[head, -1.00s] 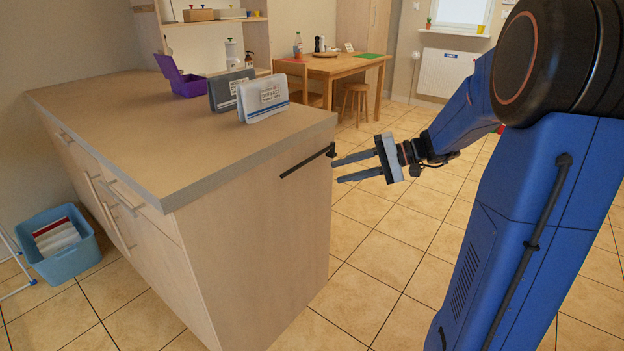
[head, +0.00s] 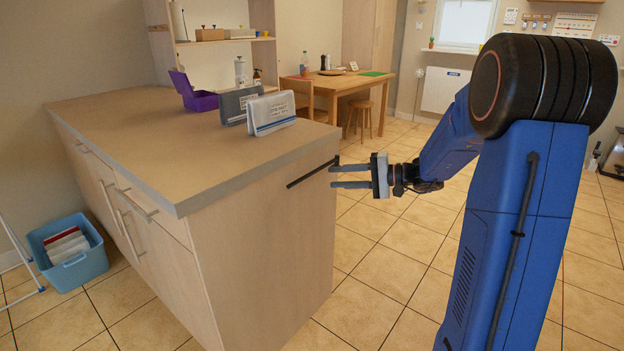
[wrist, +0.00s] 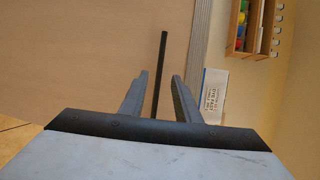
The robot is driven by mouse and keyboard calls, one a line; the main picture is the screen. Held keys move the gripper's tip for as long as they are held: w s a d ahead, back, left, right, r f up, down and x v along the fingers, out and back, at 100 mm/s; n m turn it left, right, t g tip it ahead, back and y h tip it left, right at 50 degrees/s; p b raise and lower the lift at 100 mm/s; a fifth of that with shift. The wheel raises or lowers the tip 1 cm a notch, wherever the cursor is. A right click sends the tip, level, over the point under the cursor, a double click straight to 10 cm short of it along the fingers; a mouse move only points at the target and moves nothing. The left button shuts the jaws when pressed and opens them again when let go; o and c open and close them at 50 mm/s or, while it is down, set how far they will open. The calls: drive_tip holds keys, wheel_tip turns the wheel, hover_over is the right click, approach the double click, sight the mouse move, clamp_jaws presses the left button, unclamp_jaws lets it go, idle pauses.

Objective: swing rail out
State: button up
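The rail (head: 308,176) is a thin dark bar lying along the pale end panel of the counter (head: 255,235), just under the worktop edge, with a small dark mount at its right end. My gripper (head: 333,176) is open at the rail's right end, its two grey fingers pointing left toward the panel. In the wrist view the rail (wrist: 163,50) runs up the picture and shows in the gap between the open fingers of my gripper (wrist: 160,75). The fingers are not closed on it. I cannot tell whether the fingertips reach past the rail.
On the worktop stand a white packet (head: 270,114), a grey packet (head: 240,104) and an open purple box (head: 194,93). A blue bin (head: 68,252) stands on the floor at left. A wooden table (head: 345,85) and stool are behind. Tiled floor right of the counter is clear.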

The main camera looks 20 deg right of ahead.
sight(306, 178)
drive_tip(key=x, duration=0.9)
drive_tip(key=shift+f, duration=0.1)
drive_tip(key=shift+c, duration=0.6)
clamp_jaws()
